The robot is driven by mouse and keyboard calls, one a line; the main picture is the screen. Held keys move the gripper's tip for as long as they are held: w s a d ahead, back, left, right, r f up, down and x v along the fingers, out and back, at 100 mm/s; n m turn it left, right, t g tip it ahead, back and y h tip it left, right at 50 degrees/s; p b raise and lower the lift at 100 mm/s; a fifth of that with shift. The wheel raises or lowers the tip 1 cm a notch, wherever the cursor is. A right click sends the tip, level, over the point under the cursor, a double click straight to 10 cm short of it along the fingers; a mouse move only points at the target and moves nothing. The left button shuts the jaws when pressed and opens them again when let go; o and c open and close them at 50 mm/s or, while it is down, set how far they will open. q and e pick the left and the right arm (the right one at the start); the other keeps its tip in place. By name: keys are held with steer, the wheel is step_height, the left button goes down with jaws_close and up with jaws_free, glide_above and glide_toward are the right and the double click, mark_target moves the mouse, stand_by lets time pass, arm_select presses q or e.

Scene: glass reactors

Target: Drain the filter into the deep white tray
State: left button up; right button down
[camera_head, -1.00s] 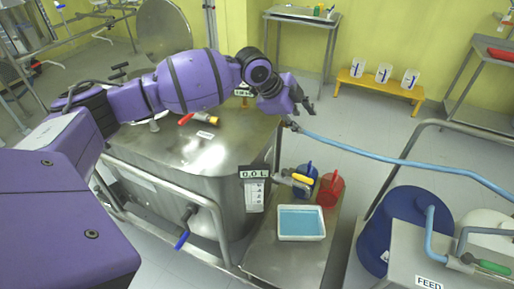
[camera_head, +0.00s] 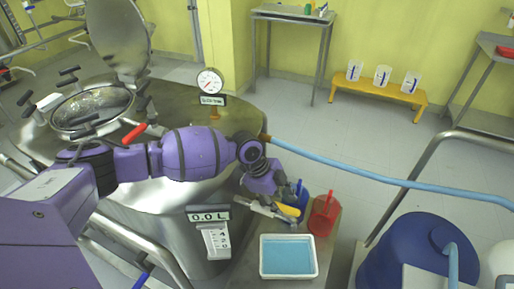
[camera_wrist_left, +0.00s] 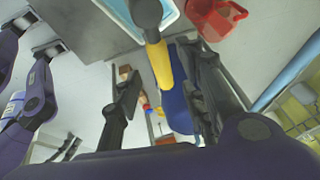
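The steel filter vessel (camera_head: 160,214) stands at left centre in the head view. An outlet valve with a yellow handle (camera_head: 288,210) sticks out at its right. The wrist view shows the yellow handle (camera_wrist_left: 158,62) close up between my fingers. The white tray (camera_head: 289,277), blue inside, sits on a steel stand below and in front of the valve. My left gripper (camera_head: 275,194) is at the valve; the wrist view shows its fingers (camera_wrist_left: 160,80) apart, on either side of the handle. I cannot tell whether they touch it.
A blue jug (camera_head: 300,193) and a red jug (camera_head: 323,214) stand close behind the tray. A display (camera_head: 209,217) on the vessel reads 0.0 L. A blue hose (camera_head: 390,179) runs right from near my gripper. A blue drum (camera_head: 410,257) stands at right.

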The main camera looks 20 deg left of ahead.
arm_select(q)
steer(key=shift+w+x, duration=0.25)
steer(key=shift+x, duration=1)
jaws_close()
